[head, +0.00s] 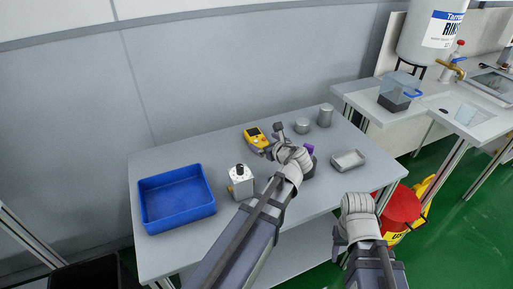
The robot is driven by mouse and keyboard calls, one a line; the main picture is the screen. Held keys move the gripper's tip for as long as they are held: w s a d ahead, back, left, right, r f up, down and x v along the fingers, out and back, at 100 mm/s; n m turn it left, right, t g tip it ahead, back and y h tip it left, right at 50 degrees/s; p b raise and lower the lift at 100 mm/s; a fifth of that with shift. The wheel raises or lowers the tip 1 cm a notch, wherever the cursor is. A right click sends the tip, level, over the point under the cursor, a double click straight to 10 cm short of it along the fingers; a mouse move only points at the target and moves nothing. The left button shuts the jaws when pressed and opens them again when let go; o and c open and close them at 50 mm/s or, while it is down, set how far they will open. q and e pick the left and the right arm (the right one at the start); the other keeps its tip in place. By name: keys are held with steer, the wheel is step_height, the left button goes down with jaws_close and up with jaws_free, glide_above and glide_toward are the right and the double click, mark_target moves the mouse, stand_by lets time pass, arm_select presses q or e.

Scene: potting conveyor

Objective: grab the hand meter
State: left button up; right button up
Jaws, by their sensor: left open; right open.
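The hand meter (254,136) is yellow with a dark screen and lies on the grey table toward the back middle in the head view. My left gripper (272,141) is open just to the right of the meter, with its fingers close to the meter's right side; I cannot tell whether they touch it. My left wrist and arm come up from the lower middle. My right gripper (338,246) is open and empty near the table's front right edge, well away from the meter.
A blue tray (177,228) is at the table's left. A grey box with a black knob (241,187) stands left of my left arm. Metal cylinders (325,115) stand behind, and a small metal dish (348,160) is at right. A purple-topped item is partly hidden behind my wrist. A red bucket (400,212) is on the floor.

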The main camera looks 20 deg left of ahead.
mark_target(257, 137)
arm_select(q)
steer(key=shift+d+f+m+t, duration=0.2)
steer(key=shift+f+m+t, duration=0.1)
steer(key=shift+m, duration=0.7)
steer(key=shift+b+x, duration=0.75)
steer(key=shift+x, duration=0.3)
steer(key=shift+b+x, duration=0.9)
steer(key=shift+x, duration=1.95)
steer(key=shift+r, duration=0.15)
steer(key=shift+c, duration=0.5)
steer(key=c, duration=1.4)
step_height(257, 137, up, 10)
steer(key=p, duration=1)
